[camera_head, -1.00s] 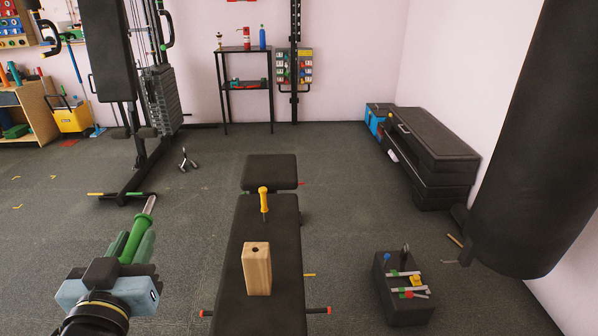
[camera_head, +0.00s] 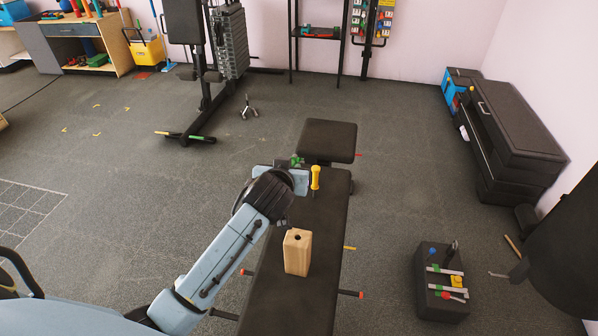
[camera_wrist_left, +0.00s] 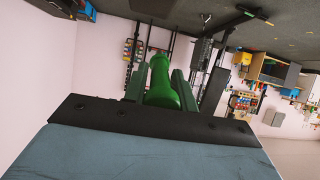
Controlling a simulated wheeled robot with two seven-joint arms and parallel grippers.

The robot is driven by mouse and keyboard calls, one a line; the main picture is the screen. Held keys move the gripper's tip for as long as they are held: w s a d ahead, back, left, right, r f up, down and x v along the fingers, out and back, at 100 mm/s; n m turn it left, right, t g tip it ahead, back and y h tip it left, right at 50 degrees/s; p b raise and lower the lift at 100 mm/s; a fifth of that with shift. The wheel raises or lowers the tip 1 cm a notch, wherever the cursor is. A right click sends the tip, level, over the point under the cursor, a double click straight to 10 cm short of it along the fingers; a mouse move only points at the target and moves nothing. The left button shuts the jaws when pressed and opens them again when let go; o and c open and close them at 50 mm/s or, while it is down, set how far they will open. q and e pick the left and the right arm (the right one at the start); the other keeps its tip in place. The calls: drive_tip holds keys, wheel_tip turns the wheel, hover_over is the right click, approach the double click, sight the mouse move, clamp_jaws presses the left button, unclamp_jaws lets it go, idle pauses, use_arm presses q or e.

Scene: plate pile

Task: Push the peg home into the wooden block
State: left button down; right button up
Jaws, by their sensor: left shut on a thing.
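The wooden block (camera_head: 297,255) stands upright on the black bench (camera_head: 270,300), with a dark round hole in its top and nothing visible in it. A yellow-handled tool (camera_head: 315,178) with a thin dark shaft stands on the bench beyond the block. My left gripper (camera_head: 297,163) is past the block, just left of the yellow handle, and mostly hidden behind my wrist. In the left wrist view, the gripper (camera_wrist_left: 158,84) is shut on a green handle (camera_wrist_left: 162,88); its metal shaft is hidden. I cannot tell which tool is the peg. My right gripper is out of view.
A dark box with small tools (camera_head: 442,282) stands on the floor right of the bench. A black cabinet (camera_head: 510,125) lines the right wall, and a dark punching bag (camera_head: 565,260) is at the right edge. Floor left of the bench is open.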

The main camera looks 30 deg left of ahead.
use_arm(q)
drive_tip(key=s+d+n+g+h+p, duration=0.1)
drive_tip(key=g+p, duration=0.3)
drive_tip(key=p, duration=0.1)
drive_tip(key=s+d+f+n+g+h+p, duration=0.1)
drive_tip(key=n+g+h+p, duration=0.1)
drive_tip(key=g+p, duration=0.2)
drive_tip(key=s+d+f+n+g+h+p, duration=0.1)
drive_tip(key=g+p, duration=0.3)
drive_tip(key=p, duration=0.4)
drive_tip(key=shift+d+f+n+g, duration=0.3)
drive_tip(key=shift+d+n, duration=0.2)
drive_tip(key=shift+n, duration=0.1)
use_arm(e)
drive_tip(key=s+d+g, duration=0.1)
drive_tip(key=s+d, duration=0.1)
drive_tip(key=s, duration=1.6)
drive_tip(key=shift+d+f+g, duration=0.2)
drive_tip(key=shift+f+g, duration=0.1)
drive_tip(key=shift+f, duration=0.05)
use_arm(q)
drive_tip(key=shift+r+p, duration=0.1)
drive_tip(key=shift+p, duration=0.25)
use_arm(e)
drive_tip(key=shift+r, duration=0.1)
